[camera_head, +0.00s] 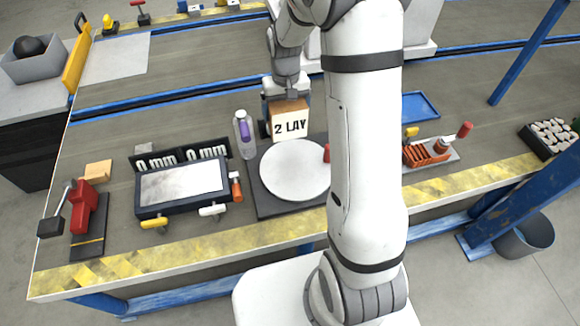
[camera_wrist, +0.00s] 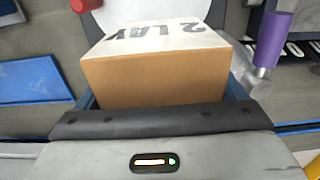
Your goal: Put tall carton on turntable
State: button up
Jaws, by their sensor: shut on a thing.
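The tall carton (camera_head: 289,121) is a brown box with a white face marked "2 LAY". My gripper (camera_head: 287,95) is shut on it, behind the turntable in the head view. In the wrist view the carton (camera_wrist: 155,75) fills the middle, in front of my gripper (camera_wrist: 160,118), and hides the fingertips. The turntable (camera_head: 293,170) is a round white disc on a dark square base, and its top looks empty. The carton is beside or over its far edge; I cannot tell whether they touch. A sliver of white disc (camera_wrist: 150,12) shows at the top of the wrist view.
A clear bottle with a purple part (camera_head: 244,133) stands close left of the carton. A dark-framed panel (camera_head: 182,187) lies left of the turntable. A blue tray (camera_head: 420,106) and an orange rack (camera_head: 427,152) are to the right. My arm hides the turntable's right side.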

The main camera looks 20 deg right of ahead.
jog(key=s+b, duration=0.2)
jog(key=s, duration=0.5)
jog(key=b, duration=0.2)
send_over(292, 169)
notch_tip(292, 169, down, 6)
jog(key=shift+d+f+b, duration=0.1)
jog(key=shift+f+b, duration=0.3)
jog(key=shift+f, duration=1.75)
jog(key=shift+f, duration=0.1)
jog(key=o, duration=0.9)
jog(key=shift+o, duration=0.2)
